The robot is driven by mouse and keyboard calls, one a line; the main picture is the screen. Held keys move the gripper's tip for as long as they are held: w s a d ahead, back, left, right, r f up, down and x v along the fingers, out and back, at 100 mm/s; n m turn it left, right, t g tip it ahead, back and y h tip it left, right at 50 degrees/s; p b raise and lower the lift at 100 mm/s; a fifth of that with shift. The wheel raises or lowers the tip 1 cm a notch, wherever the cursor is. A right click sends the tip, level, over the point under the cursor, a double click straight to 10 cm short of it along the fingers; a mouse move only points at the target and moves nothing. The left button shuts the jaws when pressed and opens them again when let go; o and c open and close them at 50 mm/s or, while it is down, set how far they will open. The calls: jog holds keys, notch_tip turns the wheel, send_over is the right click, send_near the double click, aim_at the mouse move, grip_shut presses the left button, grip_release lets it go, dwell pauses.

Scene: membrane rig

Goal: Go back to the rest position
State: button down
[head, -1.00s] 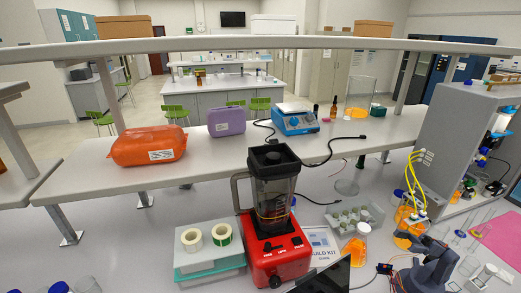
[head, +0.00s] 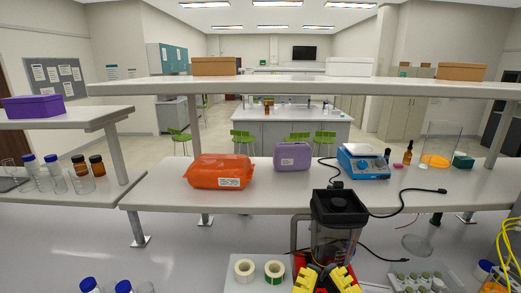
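My gripper (head: 325,271) shows at the bottom edge of the head view, in front of the blender (head: 336,235). Its two yellow-and-black fingers stand apart, and I see nothing between them. The frame's lower edge cuts off the rest of it. I cannot tell how far the gripper is from the blender.
Two tape rolls (head: 259,271) lie left of my gripper. A vial rack (head: 418,280) stands to the right. An orange bag (head: 220,171), purple case (head: 292,156) and blue device (head: 363,161) are on the shelf behind, beneath an upper shelf (head: 300,86).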

notch_tip(320, 180, up, 11)
jog(key=p, duration=0.7)
jog(key=shift+d+f, duration=0.15)
jog(key=shift+f, duration=0.05)
